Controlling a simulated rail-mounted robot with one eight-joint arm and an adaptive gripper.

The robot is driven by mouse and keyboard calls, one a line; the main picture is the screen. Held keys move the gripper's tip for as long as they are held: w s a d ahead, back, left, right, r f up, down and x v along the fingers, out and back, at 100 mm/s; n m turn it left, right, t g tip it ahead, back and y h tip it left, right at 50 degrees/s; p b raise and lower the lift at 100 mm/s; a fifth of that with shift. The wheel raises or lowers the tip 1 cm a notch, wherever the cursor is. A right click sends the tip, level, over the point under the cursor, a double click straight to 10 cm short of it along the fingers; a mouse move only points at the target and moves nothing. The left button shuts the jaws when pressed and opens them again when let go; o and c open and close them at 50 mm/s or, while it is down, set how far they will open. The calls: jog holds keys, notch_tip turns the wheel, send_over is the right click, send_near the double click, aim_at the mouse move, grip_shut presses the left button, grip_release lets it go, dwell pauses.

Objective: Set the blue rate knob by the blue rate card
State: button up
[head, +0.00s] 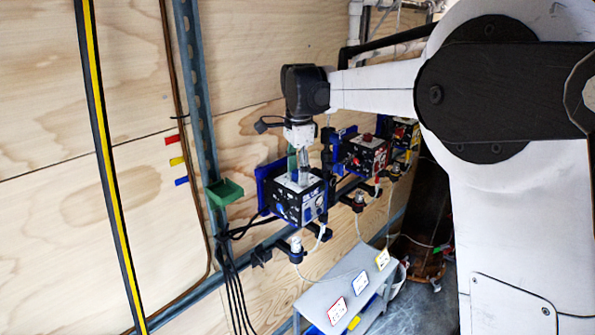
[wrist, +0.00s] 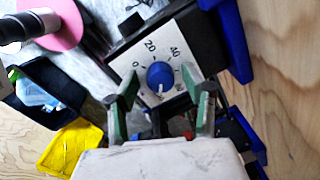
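The blue rate knob (wrist: 160,75) sits on a pale dial plate (wrist: 188,46) in the wrist view. Printed numbers including 0, 20 and 40 ring it, and a white mark shows at its lower edge; the lower numbers are hard to read. My gripper (wrist: 166,90) is open, its green-padded fingers apart on either side below the knob, with no visible contact. In the head view my gripper (head: 297,160) is over the nearest black box (head: 297,203), which has blue parts. A blue-edged card (head: 361,283) stands on the grey shelf; its writing is too small to read.
Red-edged (head: 337,311) and yellow-edged (head: 382,259) cards share the grey shelf (head: 315,296). A box with a red knob (head: 367,155) stands farther along the rail. A green tray (head: 224,191) hangs at left. Black cables (head: 232,280) hang below it.

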jog(key=shift+r, duration=0.1)
notch_tip(320, 180, up, 12)
jog(key=shift+s+d, duration=0.15)
jog(key=shift+s, duration=0.1)
dwell(0.4)
